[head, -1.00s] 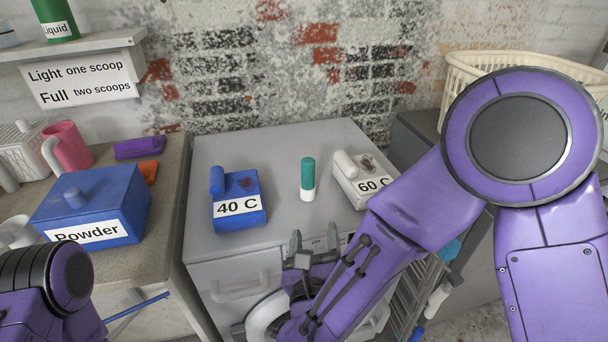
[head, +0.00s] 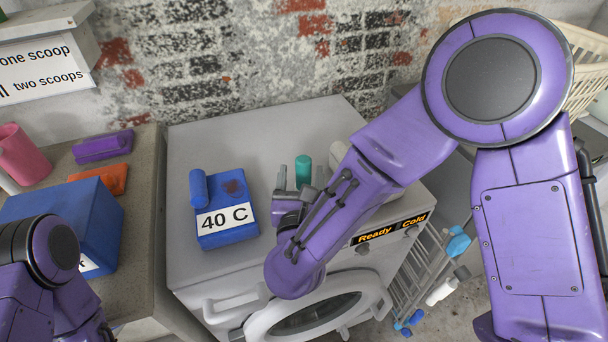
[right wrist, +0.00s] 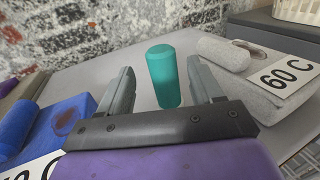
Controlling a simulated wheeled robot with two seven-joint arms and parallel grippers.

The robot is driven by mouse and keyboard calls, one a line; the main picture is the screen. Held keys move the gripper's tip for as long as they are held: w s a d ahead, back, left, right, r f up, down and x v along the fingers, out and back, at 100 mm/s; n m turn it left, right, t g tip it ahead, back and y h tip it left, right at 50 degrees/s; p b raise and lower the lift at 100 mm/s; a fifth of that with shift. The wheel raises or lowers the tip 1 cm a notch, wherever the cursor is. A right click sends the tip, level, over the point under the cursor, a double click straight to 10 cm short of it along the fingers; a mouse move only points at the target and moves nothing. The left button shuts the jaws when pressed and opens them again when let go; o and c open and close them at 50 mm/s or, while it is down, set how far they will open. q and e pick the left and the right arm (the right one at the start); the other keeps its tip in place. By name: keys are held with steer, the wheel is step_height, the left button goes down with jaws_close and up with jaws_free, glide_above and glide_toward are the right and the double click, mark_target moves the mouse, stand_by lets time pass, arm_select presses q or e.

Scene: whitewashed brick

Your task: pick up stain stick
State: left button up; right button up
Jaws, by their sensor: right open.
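The stain stick (head: 303,170) is a small upright cylinder with a teal top, standing on the washing machine's top. In the head view my right forearm and gripper hide its lower part. In the right wrist view the stain stick (right wrist: 163,76) stands between and just beyond the two open fingers. My right gripper (head: 291,178) is open and empty, low over the machine top, with its fingers pointing at the stick; it also shows in the right wrist view (right wrist: 160,92). My left arm shows at the lower left of the head view, but its gripper is out of view.
The washing machine (head: 245,135) has free top space behind. A drying rack (head: 415,275) stands at its right.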

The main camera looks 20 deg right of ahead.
mark_target(303, 173)
steer(key=p+x, duration=0.1)
steer(key=x, duration=0.3)
steer(key=shift+w+d+p, duration=0.1)
steer(key=shift+d+p, duration=0.05)
steer(key=shift+p, duration=0.15)
steer(key=shift+w+d+f, duration=0.2)
steer(key=shift+w+d, duration=0.05)
steer(key=shift+w, duration=0.2)
steer(key=shift+s, duration=0.1)
steer(key=c, duration=1.1)
steer(key=shift+o, duration=0.2)
